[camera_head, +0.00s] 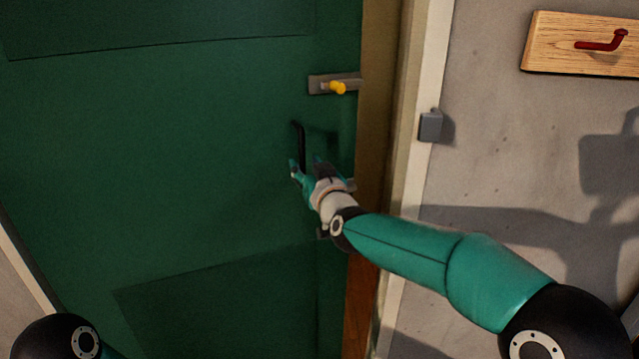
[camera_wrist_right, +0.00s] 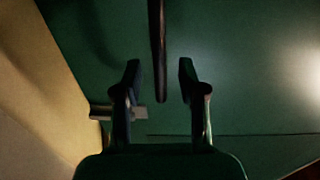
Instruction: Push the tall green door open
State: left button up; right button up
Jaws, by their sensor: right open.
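The tall green door (camera_head: 170,150) fills the left and middle of the head view; I cannot tell whether it stands slightly ajar. A black upright bar handle (camera_head: 300,140) is on it near its right edge. Above the handle is a grey latch plate with a yellow knob (camera_head: 338,88). My right gripper (camera_head: 297,168) is open at the handle's lower part. In the right wrist view the bar (camera_wrist_right: 157,50) runs between the lines of the two open fingers (camera_wrist_right: 158,78), with a gap on both sides. My left gripper is out of view.
The door frame (camera_head: 425,180) and a grey wall are to the right of the door. A small grey box (camera_head: 431,126) sits on the frame. A wooden board (camera_head: 560,45) with a red hook hangs at upper right.

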jog(key=v, duration=0.8)
jog(key=s+d+f+m+g+h, duration=0.1)
jog(key=s+d+f+g, duration=0.1)
jog(key=f, duration=0.8)
jog(key=s+d+f+g, duration=0.2)
jog(key=s+f+g, duration=0.1)
jog(key=f, duration=0.8)
jog(key=s+d+f+m+g+h, duration=0.1)
jog(key=s+d+f+g, duration=0.1)
jog(key=f, duration=0.8)
jog(key=s+d+f+m+g, duration=0.2)
jog(key=s+f+g, duration=0.2)
jog(key=s+f, duration=0.6)
jog(key=s+d+f+m+g, duration=0.1)
jog(key=s+f+g, duration=0.4)
jog(key=s+f, duration=0.5)
jog(key=s+d, duration=0.1)
jog(key=s, duration=0.6)
jog(key=shift+s+f+m+g, duration=0.3)
jog(key=shift+s+m, duration=0.05)
jog(key=shift+m, duration=0.05)
